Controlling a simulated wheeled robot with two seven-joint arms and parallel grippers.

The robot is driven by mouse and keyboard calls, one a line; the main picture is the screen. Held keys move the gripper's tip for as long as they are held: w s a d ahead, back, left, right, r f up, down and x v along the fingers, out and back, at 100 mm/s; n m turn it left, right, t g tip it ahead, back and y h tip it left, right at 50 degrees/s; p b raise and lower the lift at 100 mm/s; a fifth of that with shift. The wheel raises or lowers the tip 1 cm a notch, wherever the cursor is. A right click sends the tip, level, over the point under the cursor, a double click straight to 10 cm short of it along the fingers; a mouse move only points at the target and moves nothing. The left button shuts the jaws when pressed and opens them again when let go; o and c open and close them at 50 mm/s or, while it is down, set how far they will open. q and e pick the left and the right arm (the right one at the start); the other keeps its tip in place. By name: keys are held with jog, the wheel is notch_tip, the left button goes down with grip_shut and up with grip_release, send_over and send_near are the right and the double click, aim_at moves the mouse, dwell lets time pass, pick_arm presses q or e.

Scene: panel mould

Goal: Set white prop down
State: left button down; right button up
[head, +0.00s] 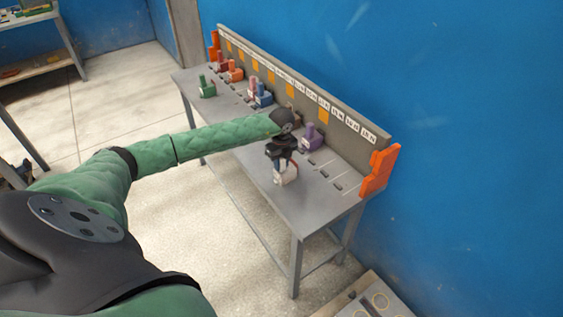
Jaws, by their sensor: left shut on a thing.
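The white prop (291,174) is at the front part of the grey table, right of the middle. My left gripper (283,161) is above it, pointing down, and is shut on its upper part. The gripper hides the top of the prop. I cannot tell whether the prop's bottom touches the tabletop or is slightly above it. My right gripper is not in view.
On the grey table (222,113) stand several coloured props, among them a green one (207,88), a blue one (264,95) and a purple one (311,137). A labelled back panel (300,82) and an orange bracket (379,170) bound the table. Slots at the right end are clear.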

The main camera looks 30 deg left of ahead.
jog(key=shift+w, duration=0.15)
pick_arm(q)
jog(key=c, duration=1.2)
grip_release()
jog(key=shift+f, duration=0.1)
jog(key=shift+o, duration=0.2)
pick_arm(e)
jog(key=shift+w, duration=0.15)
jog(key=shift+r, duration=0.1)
pick_arm(q)
jog(key=shift+r, duration=0.2)
jog(key=shift+r+b, duration=0.2)
jog(key=shift+b, duration=0.15)
notch_tip(320, 180, up, 5)
jog(key=b, duration=0.2)
jog(key=shift+b, duration=0.4)
notch_tip(320, 180, up, 5)
jog(key=shift+r+b, duration=0.1)
jog(key=shift+b, duration=1)
jog(key=shift+r, duration=0.65)
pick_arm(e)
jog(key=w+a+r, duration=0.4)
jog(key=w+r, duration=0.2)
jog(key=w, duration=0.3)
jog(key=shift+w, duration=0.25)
